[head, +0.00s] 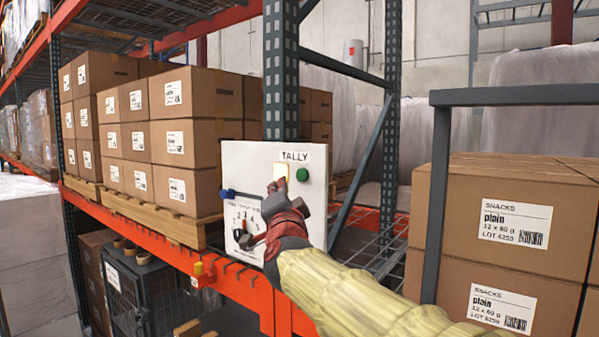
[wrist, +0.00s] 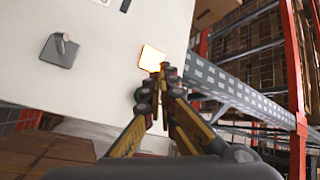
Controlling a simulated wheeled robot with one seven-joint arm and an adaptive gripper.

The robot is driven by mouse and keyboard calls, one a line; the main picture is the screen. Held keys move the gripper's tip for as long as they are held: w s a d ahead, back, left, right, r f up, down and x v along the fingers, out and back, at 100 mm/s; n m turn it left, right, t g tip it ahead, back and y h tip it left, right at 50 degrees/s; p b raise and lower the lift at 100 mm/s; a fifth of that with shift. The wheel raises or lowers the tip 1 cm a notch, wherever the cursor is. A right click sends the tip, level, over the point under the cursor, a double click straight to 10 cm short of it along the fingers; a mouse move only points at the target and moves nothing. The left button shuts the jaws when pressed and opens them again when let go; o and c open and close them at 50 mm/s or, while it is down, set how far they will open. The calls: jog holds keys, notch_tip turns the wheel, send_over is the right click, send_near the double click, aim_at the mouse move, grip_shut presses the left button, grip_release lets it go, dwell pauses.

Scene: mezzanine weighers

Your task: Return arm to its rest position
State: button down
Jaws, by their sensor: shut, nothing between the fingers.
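My arm (head: 355,295) wears a pale yellow sleeve and reaches from the lower right to the white TALLY panel (head: 242,158). My gripper (head: 282,188) is shut and empty, its tips just in front of the lit, orange-edged square (head: 280,171) on the panel. In the wrist view the shut fingertips (wrist: 163,72) lie at the lower right edge of the glowing square (wrist: 152,58). I cannot tell whether they touch it. A green round button (head: 302,174) sits right of the square; the fingers mostly hide it in the wrist view.
A blue knob (head: 228,194) sits at the panel's left edge. A grey rack post (head: 281,70) stands behind the panel, above an orange beam (head: 150,245). Stacked snack cartons (head: 505,215) and a grey rail (head: 437,200) stand close on the right. Boxes on a pallet (head: 160,215) are at left.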

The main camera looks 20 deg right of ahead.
jog(key=shift+s+a, duration=0.25)
